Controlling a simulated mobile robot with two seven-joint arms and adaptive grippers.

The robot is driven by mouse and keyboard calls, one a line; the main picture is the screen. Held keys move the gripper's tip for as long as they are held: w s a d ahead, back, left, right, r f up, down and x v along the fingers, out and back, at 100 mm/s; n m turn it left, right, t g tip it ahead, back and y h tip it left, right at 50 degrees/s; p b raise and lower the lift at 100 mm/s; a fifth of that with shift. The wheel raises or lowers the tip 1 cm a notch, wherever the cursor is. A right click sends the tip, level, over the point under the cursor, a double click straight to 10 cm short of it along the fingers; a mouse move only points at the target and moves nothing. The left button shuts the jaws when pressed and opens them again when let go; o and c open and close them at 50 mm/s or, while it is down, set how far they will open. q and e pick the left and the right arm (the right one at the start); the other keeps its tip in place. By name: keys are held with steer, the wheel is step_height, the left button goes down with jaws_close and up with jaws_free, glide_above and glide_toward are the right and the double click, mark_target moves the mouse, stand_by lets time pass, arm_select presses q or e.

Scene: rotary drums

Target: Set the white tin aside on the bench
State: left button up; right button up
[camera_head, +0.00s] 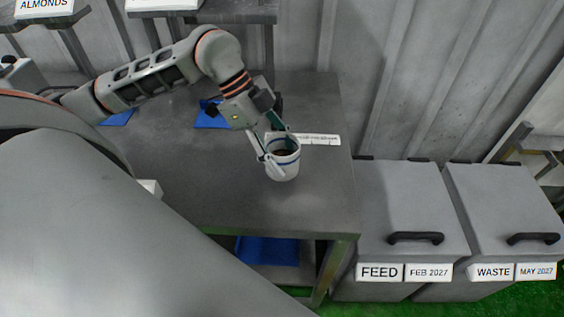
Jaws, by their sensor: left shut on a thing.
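The white tin (283,166) is an open-topped cup shape with a blue band near its rim. It is upright over the right part of the grey bench (230,200). My left gripper (279,148) is shut on the tin at its rim. I cannot tell whether the tin's base touches the bench top. My right gripper is not in view.
A white label strip (318,139) lies behind the tin. Blue pieces (211,115) lie at the back of the bench. A FEED bin (408,215) and a WASTE bin (505,210) stand right of the bench. The bench's front right is clear.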

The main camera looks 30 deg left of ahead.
arm_select(q)
step_height(320, 180, down, 3)
steer(key=shift+f, duration=0.1)
steer(key=shift+f, duration=0.1)
steer(key=o, duration=1.3)
steer(key=shift+o, duration=0.2)
